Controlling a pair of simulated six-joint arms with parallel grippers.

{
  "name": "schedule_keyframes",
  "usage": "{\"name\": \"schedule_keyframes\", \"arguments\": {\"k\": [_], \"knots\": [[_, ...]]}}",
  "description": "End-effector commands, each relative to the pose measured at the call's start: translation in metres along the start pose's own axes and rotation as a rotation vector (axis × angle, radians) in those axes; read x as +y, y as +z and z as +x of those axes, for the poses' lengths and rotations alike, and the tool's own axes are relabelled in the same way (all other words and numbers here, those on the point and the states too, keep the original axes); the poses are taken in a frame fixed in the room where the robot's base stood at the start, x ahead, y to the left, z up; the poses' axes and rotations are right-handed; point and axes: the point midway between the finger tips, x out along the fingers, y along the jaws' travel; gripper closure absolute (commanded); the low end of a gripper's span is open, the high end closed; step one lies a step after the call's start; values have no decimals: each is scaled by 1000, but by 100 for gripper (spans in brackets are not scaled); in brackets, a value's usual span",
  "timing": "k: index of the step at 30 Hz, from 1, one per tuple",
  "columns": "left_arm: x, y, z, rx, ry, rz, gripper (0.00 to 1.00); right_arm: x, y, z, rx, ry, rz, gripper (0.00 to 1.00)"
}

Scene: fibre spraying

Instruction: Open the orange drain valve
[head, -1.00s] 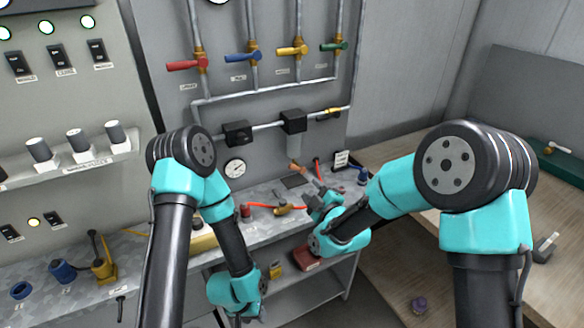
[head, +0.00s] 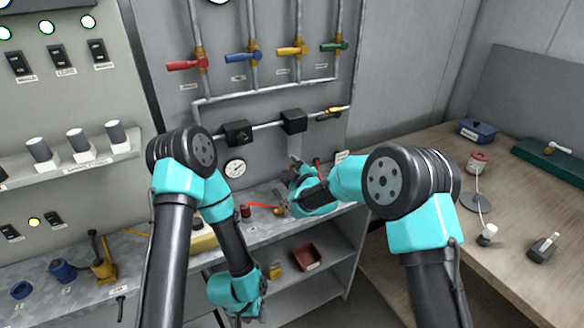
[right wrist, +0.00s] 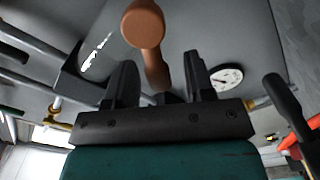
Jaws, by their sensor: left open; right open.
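The orange drain valve (right wrist: 145,28) shows in the right wrist view as an orange-brown rounded handle on a stem. The stem runs down in the picture into the gap between my right gripper's fingers. My right gripper (right wrist: 158,75) is open around the stem; I cannot tell whether either finger touches it. In the head view my right gripper (head: 294,168) is just below the filter's black head (head: 293,121), and the gripper and arm hide the valve. My left gripper (head: 242,312) is low at the bottom edge, away from the valve, its fingers barely visible.
A pressure gauge (head: 235,168) sits left of the filter and also shows in the right wrist view (right wrist: 226,77). Coloured lever valves (head: 290,50) are on pipes above. Loose items lie on the metal bench (head: 262,225) below. A red bin (head: 305,257) is on the shelf underneath.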

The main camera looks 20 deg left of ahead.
Motion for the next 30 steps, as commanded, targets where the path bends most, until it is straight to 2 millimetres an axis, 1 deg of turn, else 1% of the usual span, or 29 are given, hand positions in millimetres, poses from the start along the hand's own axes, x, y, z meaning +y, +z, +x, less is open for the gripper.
{"name": "schedule_keyframes", "arguments": {"k": [9,24,30], "knots": [[0,0,0,0,0,0,57,0,0,2,0,1,0,52],[0,0,0,0,0,0,57,0,0,2,0,1,0,100],[0,0,0,0,0,0,57,1,0,1,0,1,6,100]]}}
